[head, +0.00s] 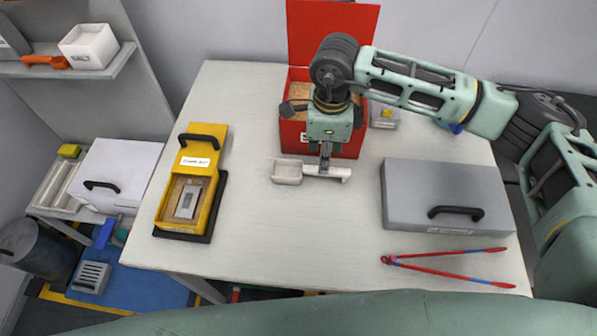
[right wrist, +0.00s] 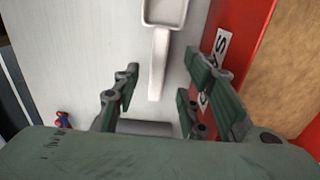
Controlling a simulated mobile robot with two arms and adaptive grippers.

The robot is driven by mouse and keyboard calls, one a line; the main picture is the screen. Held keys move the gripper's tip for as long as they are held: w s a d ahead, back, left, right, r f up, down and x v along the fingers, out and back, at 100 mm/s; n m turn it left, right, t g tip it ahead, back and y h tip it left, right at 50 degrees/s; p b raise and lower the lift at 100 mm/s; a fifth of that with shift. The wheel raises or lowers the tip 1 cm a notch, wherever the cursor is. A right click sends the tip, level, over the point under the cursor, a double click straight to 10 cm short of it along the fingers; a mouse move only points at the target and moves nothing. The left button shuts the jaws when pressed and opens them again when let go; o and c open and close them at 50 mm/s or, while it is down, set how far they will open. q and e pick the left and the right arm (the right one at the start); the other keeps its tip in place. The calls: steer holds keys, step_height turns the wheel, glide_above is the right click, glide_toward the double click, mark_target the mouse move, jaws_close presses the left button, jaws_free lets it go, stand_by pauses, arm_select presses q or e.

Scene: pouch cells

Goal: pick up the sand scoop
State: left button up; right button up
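The sand scoop is a pale grey-white scoop (head: 288,171) lying on the table in front of the red box, its bowl to the left and its handle to the right. In the right wrist view the scoop (right wrist: 159,62) points its handle down between my fingers. My right gripper (head: 325,165) is above the handle, pointing down. In the right wrist view the right gripper's fingers (right wrist: 158,95) are apart, one on each side of the handle end, with gaps showing. My left gripper is not in view.
The open red box (head: 298,76), with sand-coloured contents, stands close behind the scoop. A yellow case (head: 208,157) on a dark mat is at left. A grey case (head: 440,185) and red tongs (head: 440,262) are at right. The table's front middle is clear.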

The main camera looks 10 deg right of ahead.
mark_target(311, 173)
steer(key=f, duration=0.1)
steer(key=f+p, duration=0.1)
steer(key=f, duration=0.1)
steer(key=f+p, duration=0.1)
steer(key=f, duration=0.1)
steer(key=shift+s+a+f, duration=0.1)
steer(key=shift+a+f, duration=0.1)
steer(key=shift+a, duration=0.05)
steer(key=shift+f, duration=0.45)
steer(key=shift+c, duration=0.3)
jaws_close()
